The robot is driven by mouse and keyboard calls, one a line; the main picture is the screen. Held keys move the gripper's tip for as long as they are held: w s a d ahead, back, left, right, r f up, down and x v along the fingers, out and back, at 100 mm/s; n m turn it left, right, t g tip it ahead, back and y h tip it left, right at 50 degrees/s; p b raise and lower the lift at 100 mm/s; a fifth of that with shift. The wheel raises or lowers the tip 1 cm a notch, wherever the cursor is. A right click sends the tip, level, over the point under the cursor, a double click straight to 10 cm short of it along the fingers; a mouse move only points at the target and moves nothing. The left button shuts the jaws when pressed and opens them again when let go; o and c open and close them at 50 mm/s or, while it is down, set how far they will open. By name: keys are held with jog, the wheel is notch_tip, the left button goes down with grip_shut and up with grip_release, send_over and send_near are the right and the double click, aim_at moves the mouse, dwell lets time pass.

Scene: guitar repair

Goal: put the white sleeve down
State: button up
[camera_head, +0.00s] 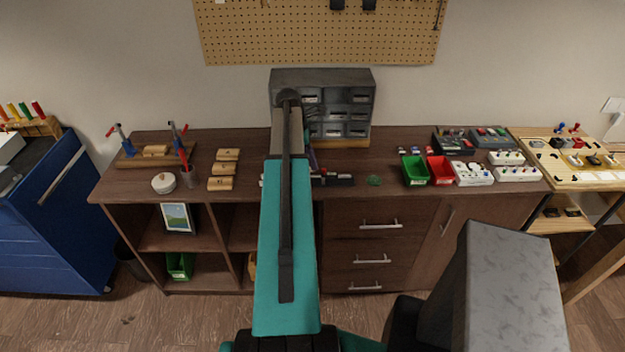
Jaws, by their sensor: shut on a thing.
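My teal and grey arm (287,220) reaches forward over the dark wooden bench (392,187) in the middle of the picture. My gripper is hidden behind the arm's own links, so its jaws cannot be seen. I cannot make out the white sleeve anywhere in this view. A small purple and dark part shows just right of the arm, too small to identify.
A grey drawer cabinet (355,80) stands at the back of the bench. Green (415,170) and red (441,170) bins and white blocks stand to the right. Wooden blocks (220,184) and a round white container (163,183) stand left.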

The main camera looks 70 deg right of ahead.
jog(key=shift+r, duration=0.1)
dwell(0.3)
jog(key=w+a+n+b, duration=0.2)
jog(key=w+a+b, duration=0.1)
jog(key=w+a, duration=1.2)
jog(key=w+a+n+b, duration=0.1)
jog(key=w+a+b, duration=0.2)
jog(key=w+a, duration=1.25)
jog(key=w+a+n+b, duration=0.1)
jog(key=w+a, duration=0.4)
jog(key=a, duration=1.4)
jog(key=w+a+n+t+h+b, duration=0.1)
jog(key=w+a+b, duration=0.3)
jog(key=a, duration=1.4)
jog(key=shift+w+a+n+h, duration=0.35)
jog(key=shift+w+n, duration=0.45)
jog(key=shift+w, duration=0.2)
jog(key=shift+f, duration=0.2)
